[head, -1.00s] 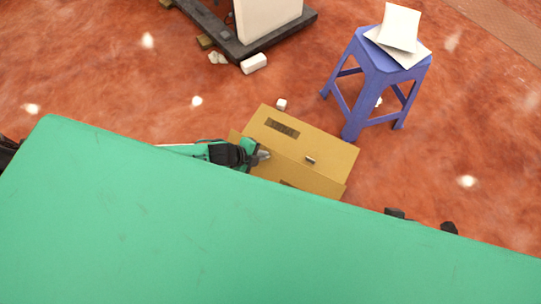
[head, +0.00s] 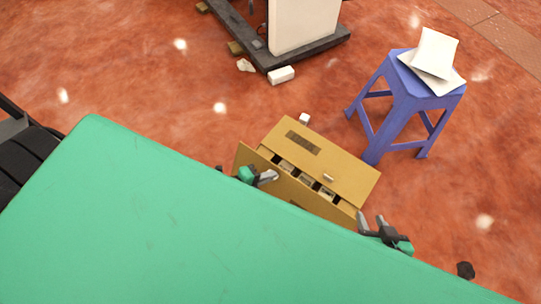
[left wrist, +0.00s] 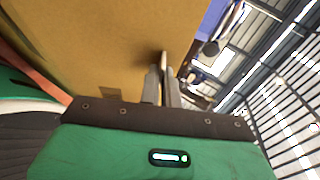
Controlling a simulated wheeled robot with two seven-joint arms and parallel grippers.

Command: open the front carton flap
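The brown carton (head: 335,168) stands on the floor beyond the green surface. A slot between its wide far panel and the near front flap (head: 290,184) shows several pale items inside. The near side of the carton is partly hidden by the green edge. My left gripper (head: 268,177) is at the carton's near left, by the front flap. In the left wrist view its fingers (left wrist: 161,78) are close together against the cardboard (left wrist: 95,45), with nothing clearly between them. My right gripper (head: 371,219) is at the carton's right end, its fingers apart and nothing seen between them.
The green surface (head: 190,230) fills the near side and hides my forearms. A blue stool (head: 405,95) with white sheets (head: 433,60) stands behind right. A dark-based white stand (head: 300,25) is at the back. A small white block (head: 304,118) lies behind the carton.

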